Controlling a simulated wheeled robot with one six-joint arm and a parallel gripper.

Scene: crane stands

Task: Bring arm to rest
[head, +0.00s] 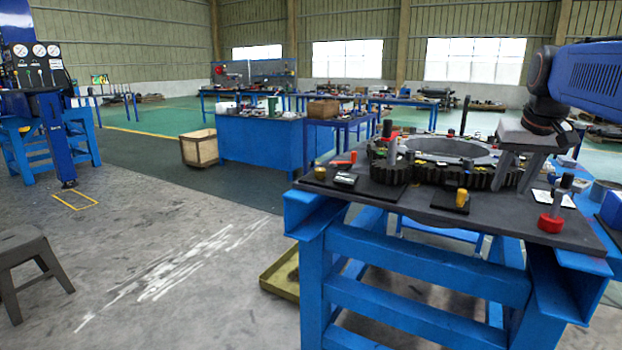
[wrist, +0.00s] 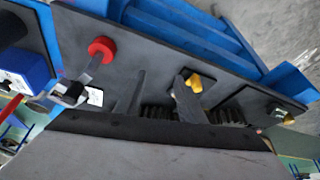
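My gripper (head: 516,180) hangs from my blue arm at the right of the head view, over the dark top of a blue stand (head: 420,207). Its two grey fingers point down and stand apart. In the wrist view my gripper (wrist: 157,92) shows the same two fingers with only the dark tabletop and part of a toothed edge seen between them. It is open and holds nothing visible. Whether the fingertips touch anything on the stand, I cannot tell.
A large toothed ring (head: 452,150) lies just left of my gripper. A red-based post (head: 551,222) stands to its right, and a yellow-topped piece (head: 462,198) in front. An orange-handled tool (head: 343,162) lies farther left. Open floor (head: 190,270) lies left of the stand.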

